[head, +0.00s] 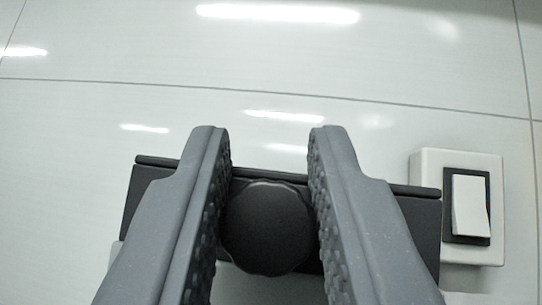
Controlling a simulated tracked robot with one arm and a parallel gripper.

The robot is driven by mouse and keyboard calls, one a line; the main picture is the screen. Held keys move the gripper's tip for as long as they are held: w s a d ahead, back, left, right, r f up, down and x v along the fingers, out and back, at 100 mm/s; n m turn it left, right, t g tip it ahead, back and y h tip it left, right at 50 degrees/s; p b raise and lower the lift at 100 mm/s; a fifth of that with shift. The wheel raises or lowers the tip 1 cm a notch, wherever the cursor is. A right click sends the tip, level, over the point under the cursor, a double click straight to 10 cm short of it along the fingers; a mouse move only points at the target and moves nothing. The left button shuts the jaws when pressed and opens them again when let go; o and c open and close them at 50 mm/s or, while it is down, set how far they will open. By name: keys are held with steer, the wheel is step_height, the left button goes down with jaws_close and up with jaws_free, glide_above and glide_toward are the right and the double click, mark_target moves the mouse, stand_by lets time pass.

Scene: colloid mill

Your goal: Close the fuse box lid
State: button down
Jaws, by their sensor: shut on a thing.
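The fuse box lid (407,214) is a dark, wide panel in the lower middle of the head view, in front of a white tiled wall. A round dark knob (267,228) with a scalloped edge stands out from its middle. My gripper (268,140) has one grey, textured finger on each side of the knob and is shut on it. The fingertips reach past the knob over the lid's upper edge. My fingers hide parts of the lid to the left and right of the knob. Pale parts of the box show just below the lid.
A white wall switch (471,207) in a square frame with a dark inset is close to the right end of the lid. The glossy tiled wall (300,60) above is bare, with thin seams and light reflections.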

steer(key=shift+w+d+f+h, duration=0.15)
steer(key=shift+f+h, duration=0.15)
steer(key=shift+f, duration=0.4)
steer(key=c, duration=1.3)
jaws_free()
steer(key=shift+a, duration=0.2)
steer(key=shift+o, duration=0.2)
steer(key=shift+s+d+f, duration=0.1)
steer(key=shift+s+f, duration=0.15)
steer(key=shift+f, duration=0.1)
steer(key=s+v, duration=0.1)
steer(key=v, duration=0.9)
steer(key=shift+s, duration=0.15)
steer(key=shift+r, duration=0.2)
